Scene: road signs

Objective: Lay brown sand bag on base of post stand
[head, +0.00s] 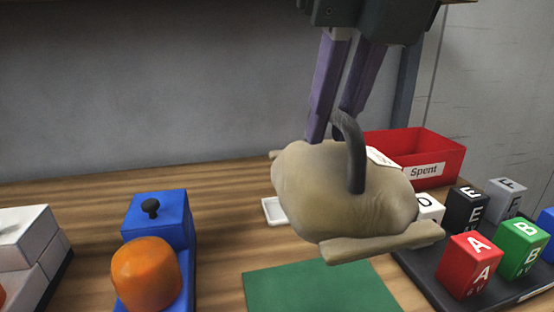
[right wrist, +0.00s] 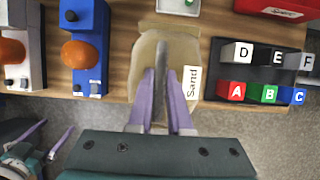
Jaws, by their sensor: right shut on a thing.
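The brown sand bag (head: 325,190) hangs from my right gripper (head: 332,128) by its dark loop handle (head: 352,150), above the table. In the right wrist view the bag (right wrist: 140,65) shows a white "Sand" label (right wrist: 192,88), and the handle lies between the fingers of my right gripper (right wrist: 161,75). A flat tan edge sticks out along the bag's lower side. I cannot make out a post stand in either view. My left gripper (right wrist: 48,138) shows at the lower left of the right wrist view, fingers apart and empty, away from the bag.
A green mat (head: 310,290) lies in front of the bag. A blue block (head: 160,215) with an orange ball (head: 146,272) and a white one (head: 40,245) stand left. A red "Spent" box (head: 425,150) and a black tray (head: 430,275) of letter cubes stand right.

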